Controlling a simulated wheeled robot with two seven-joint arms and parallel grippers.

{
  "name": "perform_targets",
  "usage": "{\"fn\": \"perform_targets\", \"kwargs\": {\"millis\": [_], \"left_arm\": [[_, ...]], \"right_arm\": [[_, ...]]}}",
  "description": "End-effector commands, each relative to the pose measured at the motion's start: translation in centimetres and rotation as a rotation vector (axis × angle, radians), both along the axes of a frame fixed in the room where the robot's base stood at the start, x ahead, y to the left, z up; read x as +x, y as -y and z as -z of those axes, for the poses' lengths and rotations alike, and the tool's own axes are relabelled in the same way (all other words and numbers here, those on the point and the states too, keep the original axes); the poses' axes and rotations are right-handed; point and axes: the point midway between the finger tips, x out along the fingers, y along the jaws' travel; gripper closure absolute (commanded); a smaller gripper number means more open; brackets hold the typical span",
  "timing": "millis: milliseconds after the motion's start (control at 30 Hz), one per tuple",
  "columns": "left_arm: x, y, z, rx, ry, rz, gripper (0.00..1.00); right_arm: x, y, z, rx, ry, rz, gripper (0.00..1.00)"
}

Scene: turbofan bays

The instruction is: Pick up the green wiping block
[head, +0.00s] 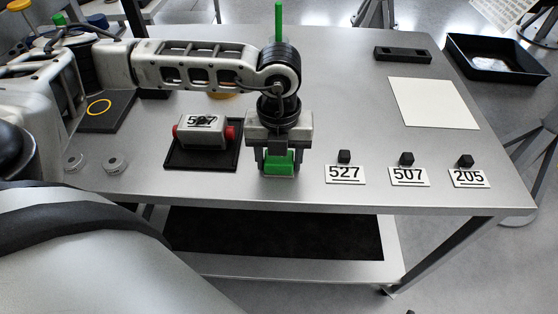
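The green wiping block (279,163) is near the front edge of the grey metal table, under my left gripper (279,158). The gripper points straight down, with one dark finger on each side of the block. I cannot tell whether the fingers press on it or whether it rests on the tabletop. The gripper hides the block's upper part. My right gripper is not in view.
A grey part with red ends (201,131) sits in a black tray (203,164) to the left. Tags 527 (345,174), 507 (408,177) and 205 (469,178) with black knobs line the front right. A white sheet (433,103) lies behind. A green rod (278,22) stands at the back.

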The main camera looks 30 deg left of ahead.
Motion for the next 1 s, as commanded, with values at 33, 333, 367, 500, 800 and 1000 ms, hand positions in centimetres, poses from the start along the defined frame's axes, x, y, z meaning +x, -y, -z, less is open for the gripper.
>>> {"fn": "perform_targets", "kwargs": {"millis": [33,333,367,500,800,1000], "left_arm": [[0.0,0.0,0.0,0.0,0.0,0.0,0.69],[0.0,0.0,-0.2,-0.001,0.001,0.0,0.69],[0.0,0.0,-0.4,0.0,0.001,0.0,0.69],[0.1,0.0,-1.5,-0.001,0.003,-0.001,0.69],[-0.4,3.6,-7.1,-0.004,0.007,0.009,0.69],[-1.1,8.4,-10.3,-0.002,0.004,0.011,0.69]], "right_arm": [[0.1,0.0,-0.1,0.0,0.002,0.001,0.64],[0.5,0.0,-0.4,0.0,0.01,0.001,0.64],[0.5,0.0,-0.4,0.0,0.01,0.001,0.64],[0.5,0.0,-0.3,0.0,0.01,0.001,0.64],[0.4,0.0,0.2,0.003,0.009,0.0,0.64],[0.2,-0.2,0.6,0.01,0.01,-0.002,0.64]]}}
